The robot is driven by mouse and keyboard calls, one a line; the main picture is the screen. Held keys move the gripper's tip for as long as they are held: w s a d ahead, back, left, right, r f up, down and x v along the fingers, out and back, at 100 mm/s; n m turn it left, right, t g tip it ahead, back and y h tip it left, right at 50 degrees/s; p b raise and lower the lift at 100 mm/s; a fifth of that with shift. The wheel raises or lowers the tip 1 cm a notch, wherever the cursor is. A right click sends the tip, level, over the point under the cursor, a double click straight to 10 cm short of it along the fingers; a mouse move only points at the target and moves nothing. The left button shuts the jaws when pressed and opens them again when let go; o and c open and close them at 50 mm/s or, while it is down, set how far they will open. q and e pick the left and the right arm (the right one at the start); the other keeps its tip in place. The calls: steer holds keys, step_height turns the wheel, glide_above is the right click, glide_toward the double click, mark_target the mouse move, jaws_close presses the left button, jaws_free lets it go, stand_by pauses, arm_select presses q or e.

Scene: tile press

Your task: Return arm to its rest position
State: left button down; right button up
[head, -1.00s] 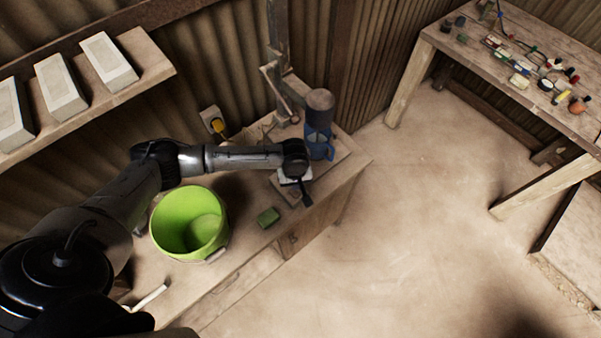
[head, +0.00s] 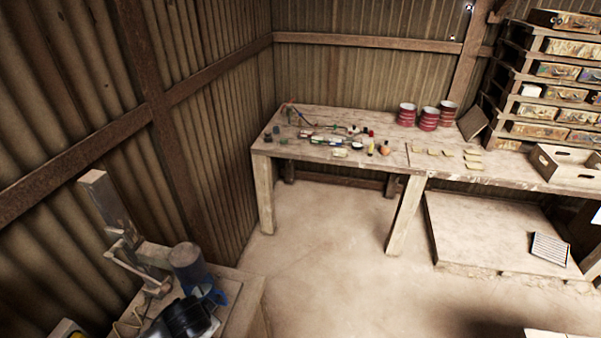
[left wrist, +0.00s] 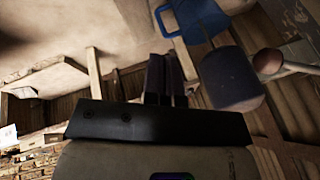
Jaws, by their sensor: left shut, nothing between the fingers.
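My left gripper (left wrist: 166,80) shows in the left wrist view. Its two dark fingers are together with nothing between them. The press (head: 187,258), with a grey cylinder and a blue part (head: 215,297) below it, stands at the lower left of the head view. In the left wrist view the press's dark cylinder (left wrist: 230,80) and blue part (left wrist: 196,18) are close to the right of the fingers. My right gripper is not in view.
A long workbench (head: 345,112) along the back wall holds cables and small coloured parts. The floor (head: 325,235) in the middle is clear.

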arm_select(q)
steer(key=s+d+r+m+t+h, duration=0.1)
steer(key=s+d+r+t, duration=0.15)
steer(key=r, duration=0.25)
steer(key=s+d+r+t, duration=0.2)
steer(key=d+r, duration=0.2)
steer(key=r, duration=0.2)
steer(key=s+a+f+n+g, duration=0.1)
steer(key=s+f+n+g, duration=0.1)
steer(key=s+f, duration=0.45)
steer(key=s+f+n+g+h, duration=0.1)
steer(key=s+f+g, duration=0.15)
steer(key=s, duration=0.65)
steer(key=s+a+f+n+g, duration=0.1)
steer(key=s+f+n, duration=0.1)
steer(key=s+f, duration=0.5)
steer(key=w+p+v, duration=0.2)
steer(key=p+v, duration=1)
steer(key=v, duration=0.1)
steer(key=shift+d+r, duration=0.25)
steer(key=shift+r, duration=0.2)
steer(key=shift+s, duration=0.1)
